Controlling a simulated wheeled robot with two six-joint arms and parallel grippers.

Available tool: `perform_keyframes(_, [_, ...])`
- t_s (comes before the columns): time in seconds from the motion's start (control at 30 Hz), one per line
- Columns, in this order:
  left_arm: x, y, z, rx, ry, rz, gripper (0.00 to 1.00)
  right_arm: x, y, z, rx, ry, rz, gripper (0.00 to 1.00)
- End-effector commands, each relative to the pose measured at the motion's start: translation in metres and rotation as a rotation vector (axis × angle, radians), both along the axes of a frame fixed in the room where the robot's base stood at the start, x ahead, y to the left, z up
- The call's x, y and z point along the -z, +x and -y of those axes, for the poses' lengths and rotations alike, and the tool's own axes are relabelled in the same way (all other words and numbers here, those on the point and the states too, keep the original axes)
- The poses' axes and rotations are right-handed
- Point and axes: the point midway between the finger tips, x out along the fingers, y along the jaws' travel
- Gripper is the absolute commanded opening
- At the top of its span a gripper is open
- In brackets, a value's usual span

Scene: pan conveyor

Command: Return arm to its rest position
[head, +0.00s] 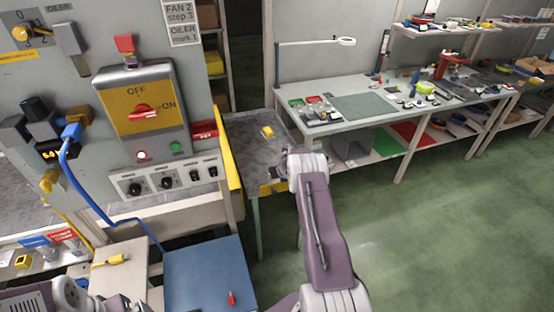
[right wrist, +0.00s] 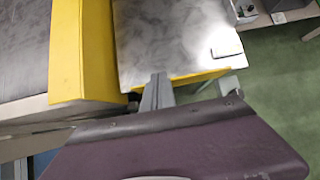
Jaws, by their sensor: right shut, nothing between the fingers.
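My right arm reaches up from the bottom of the head view, with its purple link ending in a white wrist beside the grey table with the yellow edge (head: 250,140). In the right wrist view my right gripper (right wrist: 157,92) shows as narrow grey fingers, shut with nothing between them, above the grey surface (right wrist: 175,35) and near its yellow edge. In the head view its fingers are too small to make out. A purple and white part of my left arm shows at the bottom left; my left gripper is not in view.
A control panel (head: 190,85) with a red knob (head: 143,112) stands at the left. A blue cable (head: 82,190) hangs down from it. A blue board (head: 210,265) lies below, with a small red item (head: 231,298). Workbenches line the back; the green floor (head: 440,240) at right is clear.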

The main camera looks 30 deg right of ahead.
Motion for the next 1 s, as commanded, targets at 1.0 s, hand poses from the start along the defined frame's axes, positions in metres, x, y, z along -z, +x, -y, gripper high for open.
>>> perform_keyframes(1.0, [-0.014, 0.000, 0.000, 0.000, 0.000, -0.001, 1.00, -0.138, -0.007, -0.080, 0.802, 0.588, 0.224, 0.00])
